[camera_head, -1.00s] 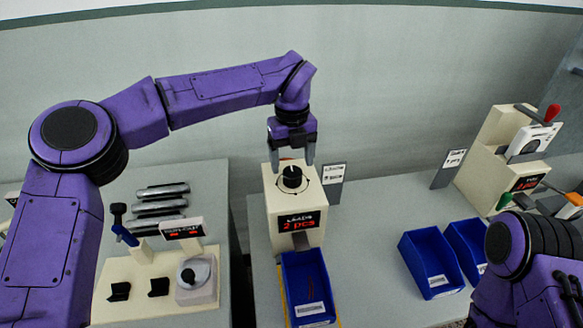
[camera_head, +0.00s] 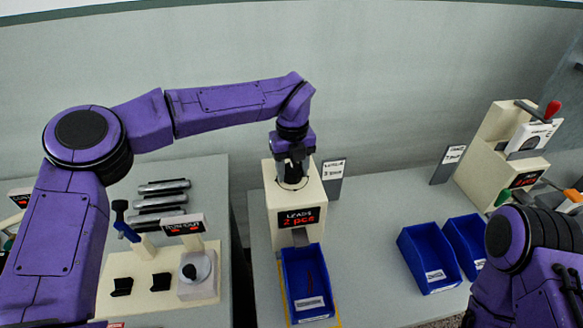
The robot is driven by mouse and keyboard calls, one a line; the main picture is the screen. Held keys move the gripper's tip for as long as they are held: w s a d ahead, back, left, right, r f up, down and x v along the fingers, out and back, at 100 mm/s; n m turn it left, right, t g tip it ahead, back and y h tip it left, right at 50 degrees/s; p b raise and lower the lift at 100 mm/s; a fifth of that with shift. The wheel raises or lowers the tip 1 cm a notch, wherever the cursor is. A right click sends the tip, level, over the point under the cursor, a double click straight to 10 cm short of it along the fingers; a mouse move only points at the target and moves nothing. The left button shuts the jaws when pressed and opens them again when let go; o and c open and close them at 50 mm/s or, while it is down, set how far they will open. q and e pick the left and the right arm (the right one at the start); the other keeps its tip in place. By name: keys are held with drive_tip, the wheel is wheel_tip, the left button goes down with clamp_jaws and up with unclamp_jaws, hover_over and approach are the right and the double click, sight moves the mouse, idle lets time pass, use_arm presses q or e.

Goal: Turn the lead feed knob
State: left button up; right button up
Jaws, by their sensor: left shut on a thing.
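The lead feeder is a cream box (camera_head: 309,196) in the middle of the bench, with a display reading "LEADS 2 pcs" (camera_head: 299,217). Its black feed knob (camera_head: 292,173) sits on the top face and is mostly hidden by my left gripper. My left gripper (camera_head: 294,168) points straight down over the box top and is shut on the knob. A blue bin (camera_head: 304,312) stands in front of the feeder with a thin reddish lead in it. My right gripper is not in view; only part of my right arm shows at the lower right.
Two blue bins (camera_head: 428,257) stand to the right. Another cream machine (camera_head: 497,155) with a red-tipped lever is at the far right. A left bench holds metal rods (camera_head: 163,202), a cream fixture with a round knob (camera_head: 195,268) and a small display. Bare bench lies right of the feeder.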

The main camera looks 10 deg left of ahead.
use_arm(q)
drive_tip(key=shift+r, duration=0.1)
drive_tip(key=m+p, duration=0.2)
drive_tip(key=m, duration=0.1)
drive_tip(key=shift+r+m, duration=0.1)
drive_tip(key=shift+m, duration=0.3)
drive_tip(key=m+p, duration=0.3)
drive_tip(key=m, duration=0.2)
drive_tip(key=m+p, duration=0.3)
drive_tip(key=m, duration=0.1)
drive_tip(key=shift+m, duration=0.4)
drive_tip(key=shift+m+p, duration=0.85)
drive_tip(key=shift+m, duration=1.05)
drive_tip(key=shift+f, duration=0.2)
drive_tip(key=o, duration=1)
drive_tip(key=shift+o, duration=0.2)
drive_tip(key=shift+s, duration=0.1)
